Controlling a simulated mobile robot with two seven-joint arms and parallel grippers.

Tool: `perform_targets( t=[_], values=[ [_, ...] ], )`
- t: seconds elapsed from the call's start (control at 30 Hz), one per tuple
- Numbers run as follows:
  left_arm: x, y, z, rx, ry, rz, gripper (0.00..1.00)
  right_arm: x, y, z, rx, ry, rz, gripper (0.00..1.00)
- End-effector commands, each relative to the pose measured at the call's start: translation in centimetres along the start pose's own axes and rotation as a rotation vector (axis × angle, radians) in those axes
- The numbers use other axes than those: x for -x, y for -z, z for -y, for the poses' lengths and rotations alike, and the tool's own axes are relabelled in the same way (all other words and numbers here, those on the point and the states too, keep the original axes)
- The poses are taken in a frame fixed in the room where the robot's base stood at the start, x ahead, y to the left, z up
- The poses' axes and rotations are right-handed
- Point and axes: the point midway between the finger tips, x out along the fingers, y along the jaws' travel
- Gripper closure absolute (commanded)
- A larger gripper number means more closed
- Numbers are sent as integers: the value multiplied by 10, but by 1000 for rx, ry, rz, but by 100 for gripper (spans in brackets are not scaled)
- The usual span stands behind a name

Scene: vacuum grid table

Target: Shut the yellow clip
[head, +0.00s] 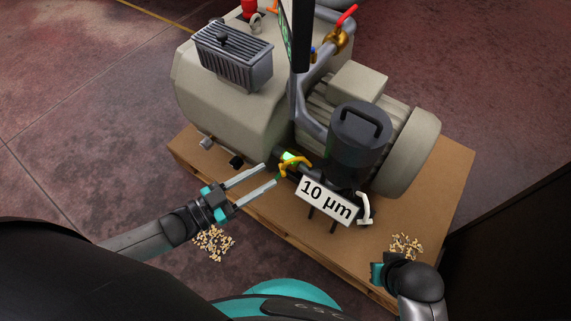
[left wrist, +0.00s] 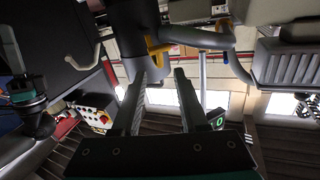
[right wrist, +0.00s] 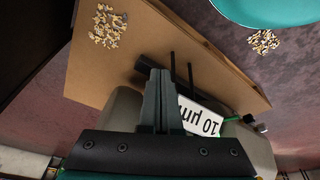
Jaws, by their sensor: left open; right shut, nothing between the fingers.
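The yellow clip (head: 293,166) sits at the left side of the dark filter canister (head: 358,140), near a green glow. In the left wrist view the clip (left wrist: 157,49) shows just beyond the fingertips. My left gripper (head: 270,174) is open, with its two fingers pointing at the clip from the left. A small gap seems to remain between fingertips and clip; contact cannot be told for sure. Nothing shows between the fingers. My right gripper (right wrist: 158,84) is shut and empty, low at the right front.
A white clip (head: 364,209) is at the canister's right. A "10 µm" label (head: 327,199) hangs in front. The pump (head: 235,110) stands on a wooden board (head: 440,205). Small pellets lie in piles on the floor (head: 213,243) and board (head: 406,246). A dark panel (head: 515,240) stands at right.

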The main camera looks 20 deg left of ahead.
Motion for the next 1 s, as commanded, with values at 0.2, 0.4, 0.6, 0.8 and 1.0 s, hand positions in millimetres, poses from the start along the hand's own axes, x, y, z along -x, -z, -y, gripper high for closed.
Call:
perform_targets(
  t=[0.2,0.4,0.6,0.8,1.0],
  values=[
    [-44,-1,0,0,-1,-4,57,17,12,-1,-1,-2,-33,100],
    [-65,-1,0,0,0,0,57,29,18,-2,-2,-3,-51,100],
    [-71,-1,0,0,0,1,57,33,20,-2,-3,-4,-55,100],
    [-71,0,0,0,0,1,57,34,20,-2,-3,-4,-55,100],
    [-70,0,0,0,0,1,79,34,20,-2,-3,-4,-55,100]
  ],
)
